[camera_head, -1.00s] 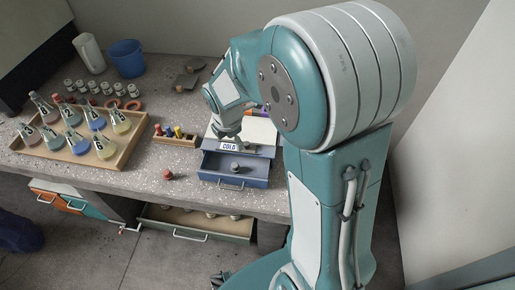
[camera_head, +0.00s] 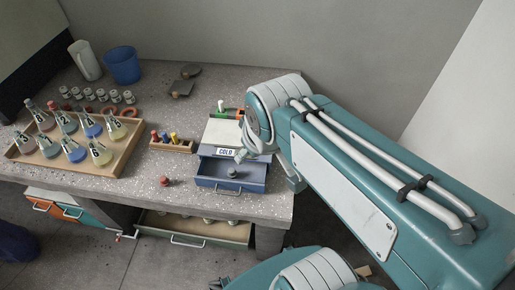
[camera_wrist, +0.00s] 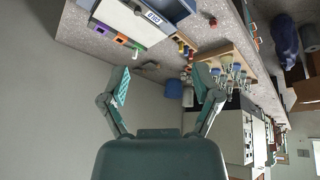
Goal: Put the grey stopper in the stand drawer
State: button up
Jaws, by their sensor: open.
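The stand (camera_head: 222,133) with the "COLD" label is on the bench, and its blue drawer (camera_head: 231,187) is pulled out. A small grey stopper (camera_head: 232,173) sits inside the drawer, apart from my gripper. My gripper (camera_wrist: 161,82) is open in the wrist view, with nothing between its fingers. In the head view my wrist is at the stand's right side, and most of the gripper is hard to make out. The wrist view also shows the stand at its upper left, with part of the blue drawer (camera_wrist: 176,8) at the top edge.
A red stopper (camera_head: 165,182) stands on the bench left of the drawer. A wooden rack (camera_head: 172,146) with coloured stoppers and a tray (camera_head: 117,163) of several flasks are further left. A bench drawer (camera_head: 193,230) is open below. A blue bucket (camera_head: 123,65) stands behind.

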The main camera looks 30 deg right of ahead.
jog(key=s+m, duration=0.1)
jog(key=s+r+m, duration=0.1)
jog(key=s, duration=0.1)
jog(key=shift+a+m+t, duration=0.1)
jog(key=shift+m+t, duration=0.2)
jog(key=shift+m, duration=0.1)
jog(key=shift+c, duration=0.3)
dwell(0.8)
